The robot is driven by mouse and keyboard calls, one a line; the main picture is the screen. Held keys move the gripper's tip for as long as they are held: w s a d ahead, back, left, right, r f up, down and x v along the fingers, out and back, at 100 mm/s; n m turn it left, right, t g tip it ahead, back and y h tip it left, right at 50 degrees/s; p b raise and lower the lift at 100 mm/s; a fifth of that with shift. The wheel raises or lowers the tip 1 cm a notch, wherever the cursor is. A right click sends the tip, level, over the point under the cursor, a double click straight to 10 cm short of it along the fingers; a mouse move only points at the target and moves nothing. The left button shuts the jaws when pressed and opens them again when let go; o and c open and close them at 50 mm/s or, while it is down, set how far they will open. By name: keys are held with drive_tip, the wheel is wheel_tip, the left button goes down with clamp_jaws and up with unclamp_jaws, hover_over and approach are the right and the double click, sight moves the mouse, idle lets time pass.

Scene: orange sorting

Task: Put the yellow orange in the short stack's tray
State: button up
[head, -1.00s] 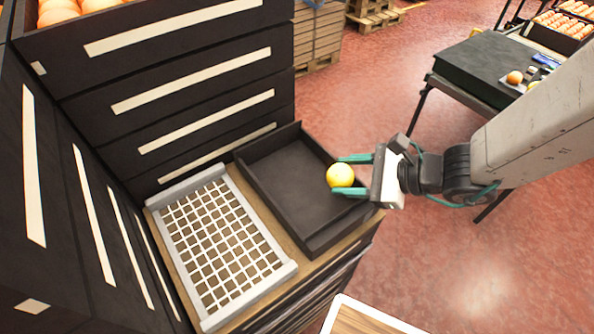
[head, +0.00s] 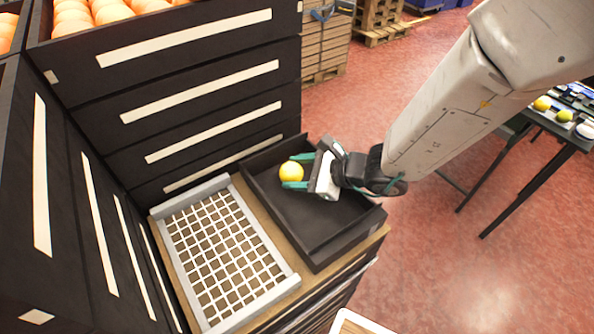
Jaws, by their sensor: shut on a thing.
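The yellow orange (head: 291,171) is held between the teal fingers of my gripper (head: 295,171). My gripper is shut on it, with the orange above the inside of a low black tray (head: 316,213). I cannot tell how far the orange is from the tray floor. The tray is empty otherwise and sits on top of a short stack with a wooden top, to the right of a white grid.
The white grid (head: 285,285) lies left of the tray. Tall stacks of black crates (head: 205,92) rise behind and at the left, with oranges (head: 88,17) on top. A table with fruit (head: 562,116) stands at the right. Pallets (head: 325,55) stand behind.

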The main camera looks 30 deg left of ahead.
drive_tip(key=shift+f, duration=0.15)
drive_tip(key=o, duration=1)
